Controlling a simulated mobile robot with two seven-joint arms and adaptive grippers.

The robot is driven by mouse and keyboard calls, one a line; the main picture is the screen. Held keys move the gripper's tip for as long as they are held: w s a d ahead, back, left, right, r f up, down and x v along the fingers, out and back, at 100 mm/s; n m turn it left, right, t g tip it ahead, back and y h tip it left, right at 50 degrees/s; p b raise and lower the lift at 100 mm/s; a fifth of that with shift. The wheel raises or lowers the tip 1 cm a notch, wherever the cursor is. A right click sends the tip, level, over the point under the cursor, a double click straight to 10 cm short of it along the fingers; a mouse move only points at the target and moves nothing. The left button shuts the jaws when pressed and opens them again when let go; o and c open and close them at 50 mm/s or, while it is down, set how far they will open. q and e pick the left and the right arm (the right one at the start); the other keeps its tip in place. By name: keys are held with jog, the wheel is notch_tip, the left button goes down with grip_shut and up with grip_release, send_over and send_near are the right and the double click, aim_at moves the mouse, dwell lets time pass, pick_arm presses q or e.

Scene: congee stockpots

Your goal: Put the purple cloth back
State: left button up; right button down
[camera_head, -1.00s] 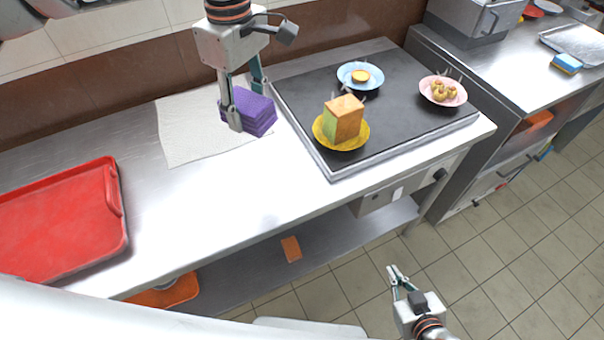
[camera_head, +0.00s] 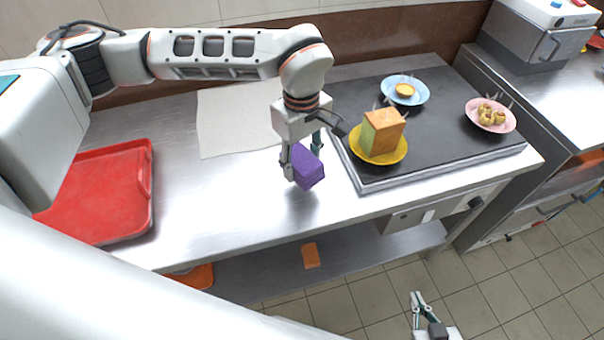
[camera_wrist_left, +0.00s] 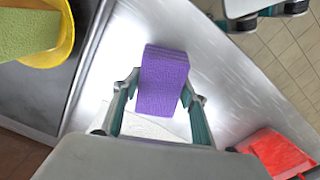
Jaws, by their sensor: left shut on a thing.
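The purple cloth (camera_head: 308,170) is a thick folded block. My left gripper (camera_head: 303,163) is shut on it and holds it over the bare steel counter, left of the black griddle. In the left wrist view the cloth (camera_wrist_left: 163,80) sits between both fingers, with steel counter behind it. I cannot tell its exact height above the counter. My right gripper (camera_head: 418,302) is low at the bottom of the head view, in front of the counter over the floor. Its fingers look apart, with nothing seen between them.
A white sheet (camera_head: 225,120) lies on the counter behind the left gripper. A red tray (camera_head: 100,215) is at the left. The black griddle (camera_head: 440,125) holds a yellow plate (camera_head: 393,156) with a block, a blue plate (camera_head: 416,98) and a pink plate (camera_head: 506,126). The front counter is clear.

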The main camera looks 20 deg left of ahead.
aim_at(302, 159)
pick_arm(q)
jog(key=shift+f, duration=2.35)
jog(key=shift+f, duration=0.15)
jog(key=o, duration=1.1)
jog(key=shift+c, duration=0.2)
notch_tip(302, 159, up, 12)
jog(key=shift+r, duration=0.2)
jog(key=shift+s, duration=0.1)
